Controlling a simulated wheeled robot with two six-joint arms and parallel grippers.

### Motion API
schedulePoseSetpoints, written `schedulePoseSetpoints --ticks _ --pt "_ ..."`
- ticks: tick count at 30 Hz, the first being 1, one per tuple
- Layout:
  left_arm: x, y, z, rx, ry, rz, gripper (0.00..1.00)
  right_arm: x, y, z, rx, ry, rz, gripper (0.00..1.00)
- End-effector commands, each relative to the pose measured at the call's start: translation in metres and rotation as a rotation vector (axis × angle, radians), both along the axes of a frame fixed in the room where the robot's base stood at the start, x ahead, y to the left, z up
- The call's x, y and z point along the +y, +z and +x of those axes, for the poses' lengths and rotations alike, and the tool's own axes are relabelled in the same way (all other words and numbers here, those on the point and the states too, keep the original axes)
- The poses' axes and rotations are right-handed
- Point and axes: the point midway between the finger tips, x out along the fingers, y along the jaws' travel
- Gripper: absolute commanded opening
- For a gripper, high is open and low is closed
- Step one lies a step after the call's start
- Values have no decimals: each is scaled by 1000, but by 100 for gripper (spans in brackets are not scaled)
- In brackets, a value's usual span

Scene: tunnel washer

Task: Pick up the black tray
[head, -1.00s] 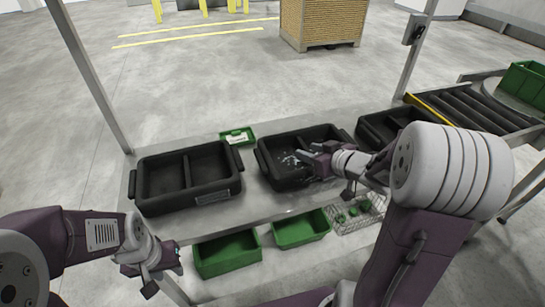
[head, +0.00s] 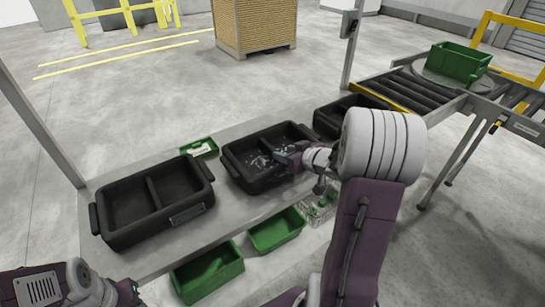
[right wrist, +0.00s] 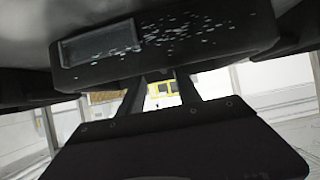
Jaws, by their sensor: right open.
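Three black trays stand in a row on a grey table. The left black tray (head: 113,238) is divided and looks empty. The middle black tray (head: 232,172) has a divider and small pale bits in it. The right black tray (head: 326,124) is partly hidden behind my right arm. My right gripper (head: 283,160) is at the near right part of the middle tray. In the right wrist view my right gripper (right wrist: 160,88) is open, its fingers apart below a speckled dark tray wall (right wrist: 205,42) with a label holder. Contact is unclear. My left gripper (head: 128,292) is partly cut off at the bottom left.
A small green tray (head: 200,147) lies behind the trays. Green bins (head: 208,273) and a wire basket (head: 318,214) sit lower, in front. A roller conveyor (head: 420,92) carrying a green crate (head: 460,62) is at the right. A table post (head: 348,50) rises behind.

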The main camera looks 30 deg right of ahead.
Motion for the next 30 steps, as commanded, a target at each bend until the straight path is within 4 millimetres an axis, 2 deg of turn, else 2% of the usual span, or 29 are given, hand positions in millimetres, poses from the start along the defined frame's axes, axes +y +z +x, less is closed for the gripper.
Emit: schedulePoseSetpoints --ticks 5,12,20,21,25,30 --pt "0 -5 0 0 0 0 36 2 -7 11 0 2 0 40" --pt "0 -15 0 0 0 0 36 8 -27 46 1 2 1 40" --pt "0 -14 0 0 0 0 36 8 -28 52 0 -1 0 40" --pt "0 -14 0 0 0 0 36 8 -28 52 0 -1 0 35" --pt "0 -14 0 0 0 0 36 8 -28 51 0 0 0 0" --pt "0 -14 0 0 0 0 36 8 -28 52 -2 0 0 0"
